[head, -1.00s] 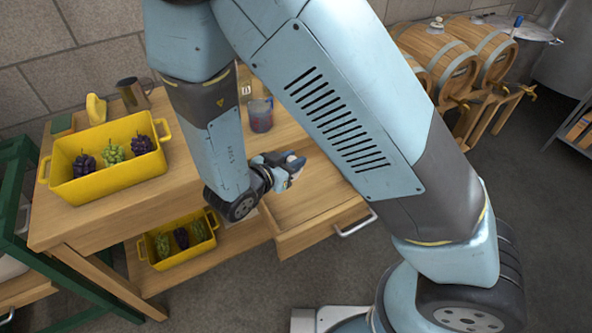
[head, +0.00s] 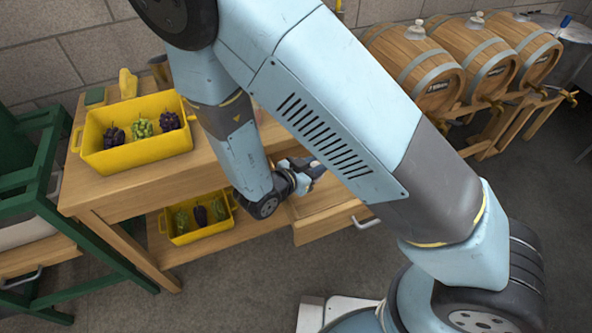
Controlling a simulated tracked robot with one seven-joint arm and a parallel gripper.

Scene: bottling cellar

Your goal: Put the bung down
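My gripper (head: 312,169) is small in the head view, beyond my arm, over or in front of the open drawer (head: 325,215) of the wooden bench. Its fingers point to the right. I cannot tell whether they are open or shut, or whether a bung is between them. No loose bung can be made out on the bench or in the drawer, part of which my arm hides. A pale bung-like plug (head: 415,31) sits on top of the nearest barrel (head: 413,66), and a similar one (head: 479,17) on the middle barrel.
A yellow crate of grapes (head: 137,155) stands on the bench top (head: 130,192). Another yellow crate (head: 185,239) is on the lower shelf. Several barrels lie on a wooden rack at the right. A green frame (head: 75,270) stands at the left. The floor in front is clear.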

